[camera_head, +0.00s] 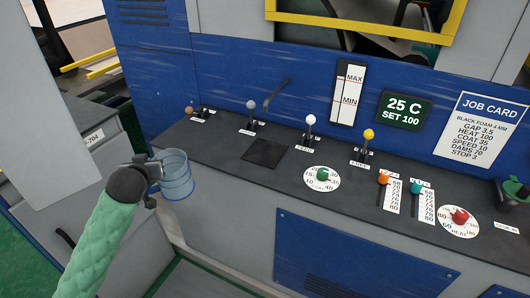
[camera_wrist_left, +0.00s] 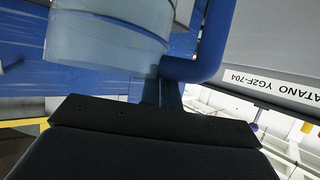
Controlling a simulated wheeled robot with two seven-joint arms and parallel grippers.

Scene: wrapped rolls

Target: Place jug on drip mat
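The jug (camera_head: 176,182) is clear bluish plastic and looks roughly upright in the head view, at the left end of the console. My left gripper (camera_head: 152,172) is at its left side. In the left wrist view the jug body (camera_wrist_left: 105,38) fills the upper left, and its blue handle (camera_wrist_left: 207,45) runs down to the gripper fingers (camera_wrist_left: 165,95), which appear closed on it. The drip mat (camera_head: 264,153) is a dark square on the console top, right of the jug and apart from it; nothing stands on it. My right gripper is not in view.
The dark console top (camera_head: 215,150) carries a lever with a grey knob (camera_head: 251,104) behind the mat and a white-knobbed lever (camera_head: 310,120) to its right. A green dial (camera_head: 322,174) sits to the mat's right. A bent dark rod (camera_head: 275,92) projects above the mat.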

